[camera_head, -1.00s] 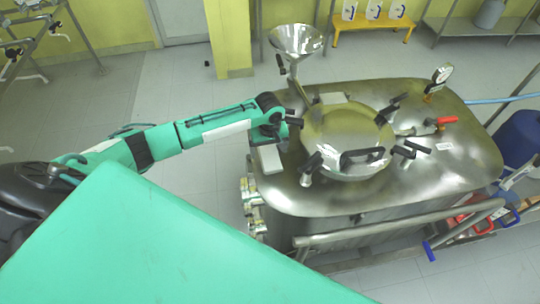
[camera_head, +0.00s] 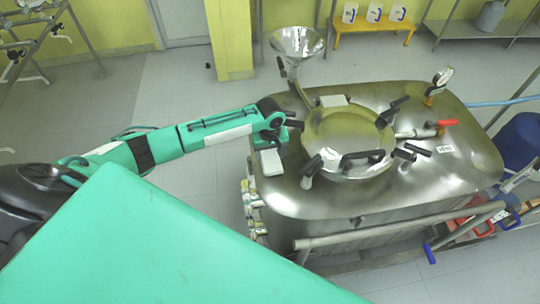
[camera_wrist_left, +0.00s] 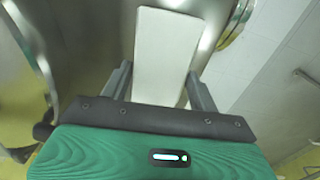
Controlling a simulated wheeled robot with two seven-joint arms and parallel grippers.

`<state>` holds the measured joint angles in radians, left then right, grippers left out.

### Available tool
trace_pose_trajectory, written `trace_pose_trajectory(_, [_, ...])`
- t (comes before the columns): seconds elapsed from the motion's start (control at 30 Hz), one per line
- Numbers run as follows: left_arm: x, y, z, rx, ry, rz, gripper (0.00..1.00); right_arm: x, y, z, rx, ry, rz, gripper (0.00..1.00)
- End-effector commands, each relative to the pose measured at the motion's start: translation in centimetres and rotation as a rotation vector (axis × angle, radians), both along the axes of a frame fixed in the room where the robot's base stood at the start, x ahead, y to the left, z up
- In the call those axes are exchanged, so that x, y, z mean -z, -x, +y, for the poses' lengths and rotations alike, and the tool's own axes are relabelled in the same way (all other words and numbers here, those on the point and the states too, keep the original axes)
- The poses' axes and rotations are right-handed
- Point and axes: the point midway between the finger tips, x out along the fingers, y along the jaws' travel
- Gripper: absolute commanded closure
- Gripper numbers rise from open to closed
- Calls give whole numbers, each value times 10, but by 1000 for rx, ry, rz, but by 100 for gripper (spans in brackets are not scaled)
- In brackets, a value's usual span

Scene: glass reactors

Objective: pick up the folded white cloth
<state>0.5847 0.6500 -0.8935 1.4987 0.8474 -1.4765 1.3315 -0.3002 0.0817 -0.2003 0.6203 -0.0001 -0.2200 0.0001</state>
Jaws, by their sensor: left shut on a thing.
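The folded white cloth (camera_head: 271,163) shows as a small pale flat block at the left edge of the steel reactor top (camera_head: 440,185). In the left wrist view the cloth (camera_wrist_left: 165,50) is a long white slab standing out between the two grey fingers. My left gripper (camera_wrist_left: 160,85) is shut on it, one finger at each side. In the head view my left gripper (camera_head: 267,146) is over the reactor's left edge, and its fingers are mostly hidden. I cannot tell whether the cloth touches the steel. My right gripper is not in view.
The round lid (camera_head: 347,135) with black clamp handles stands right of my left gripper. A steel funnel (camera_head: 297,42) rises behind it. A pale flat piece (camera_head: 333,100) lies by the lid. A gauge (camera_head: 442,76) and a rail (camera_head: 400,234) edge the reactor.

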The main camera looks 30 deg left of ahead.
Motion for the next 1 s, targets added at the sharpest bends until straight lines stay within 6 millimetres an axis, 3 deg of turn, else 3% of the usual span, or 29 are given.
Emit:
trace_pose_trajectory(0.17, [-20, -1, 0, 1, 1, -5, 61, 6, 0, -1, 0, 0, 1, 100])
trace_pose_trajectory(0.27, [-44, -2, 0, 1, 3, -6, 61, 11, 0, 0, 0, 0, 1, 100])
trace_pose_trajectory(0.5, [-115, -1, 0, 1, 2, -7, 61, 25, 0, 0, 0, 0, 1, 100])
trace_pose_trajectory(0.7, [-163, -1, 0, 0, 1, -5, 61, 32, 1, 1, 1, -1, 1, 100])
trace_pose_trajectory(1.0, [-195, -1, 0, 0, 2, -1, 61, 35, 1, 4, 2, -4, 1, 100])
